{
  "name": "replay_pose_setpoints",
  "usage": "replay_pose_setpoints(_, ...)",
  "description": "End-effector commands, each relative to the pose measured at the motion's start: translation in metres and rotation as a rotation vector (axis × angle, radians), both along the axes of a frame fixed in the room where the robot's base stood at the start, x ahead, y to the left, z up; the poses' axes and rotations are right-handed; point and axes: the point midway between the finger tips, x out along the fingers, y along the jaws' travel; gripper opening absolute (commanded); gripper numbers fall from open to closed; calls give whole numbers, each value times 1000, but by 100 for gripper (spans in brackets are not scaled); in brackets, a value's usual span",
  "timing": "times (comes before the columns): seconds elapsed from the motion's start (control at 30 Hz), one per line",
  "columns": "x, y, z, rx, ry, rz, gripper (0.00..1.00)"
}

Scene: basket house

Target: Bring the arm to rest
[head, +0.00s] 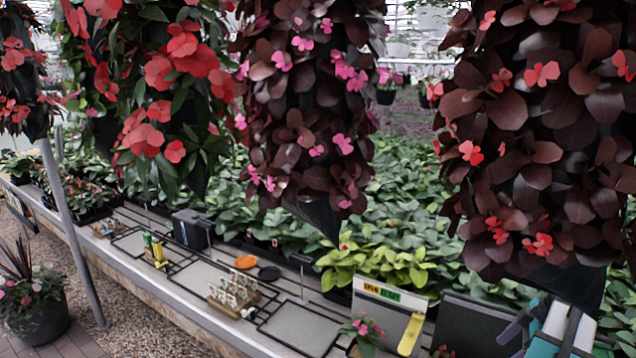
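My arm and gripper do not show clearly anywhere in the head view. I cannot tell what the gripper holds or how the arm is posed.
A long bench (185,283) carries a dark box (190,229), a small wooden rack (233,294), orange (245,262) and black discs, and a white board (385,312). Dark and pale upright items (560,325) crowd the lower right. Hanging flower baskets (305,100) fill the upper view. A potted plant (40,318) and a post (70,235) stand left.

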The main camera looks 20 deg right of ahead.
Motion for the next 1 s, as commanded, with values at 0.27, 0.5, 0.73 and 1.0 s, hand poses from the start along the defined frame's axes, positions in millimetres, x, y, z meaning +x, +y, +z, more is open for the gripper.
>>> replay_pose_setpoints(0.27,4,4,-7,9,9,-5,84)
replay_pose_setpoints(0.5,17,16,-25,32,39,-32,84)
replay_pose_setpoints(0.73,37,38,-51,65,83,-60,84)
replay_pose_setpoints(1.0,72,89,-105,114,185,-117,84)
